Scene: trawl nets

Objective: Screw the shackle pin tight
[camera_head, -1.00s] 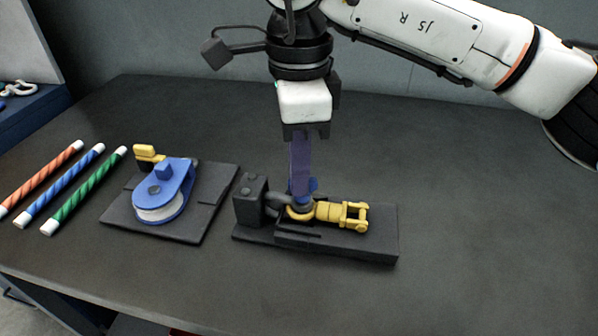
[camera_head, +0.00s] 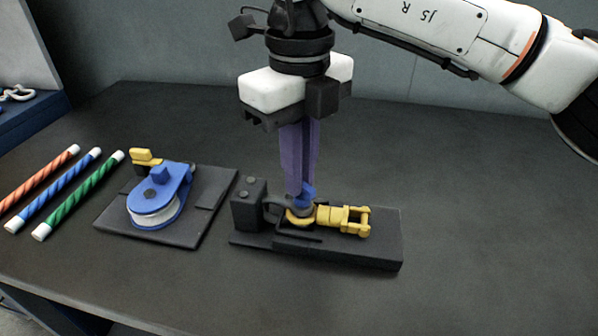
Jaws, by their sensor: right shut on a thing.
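The shackle pin (camera_head: 307,190) shows as a small blue head at the shackle. The grey shackle (camera_head: 274,206) lies on a dark fixture, between its upright block and the yellow swivel (camera_head: 335,217), whose ring end it meets. My right gripper (camera_head: 302,190) points straight down from above, its purple fingers shut on the blue pin head. The fingers hide part of the pin and shackle. My left gripper is not in view.
The dark fixture (camera_head: 380,250) stands on the dark table. A blue block with a white sheave (camera_head: 153,218) lies on a plate at left, with several striped rods (camera_head: 75,195) beyond it. The table at right is clear.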

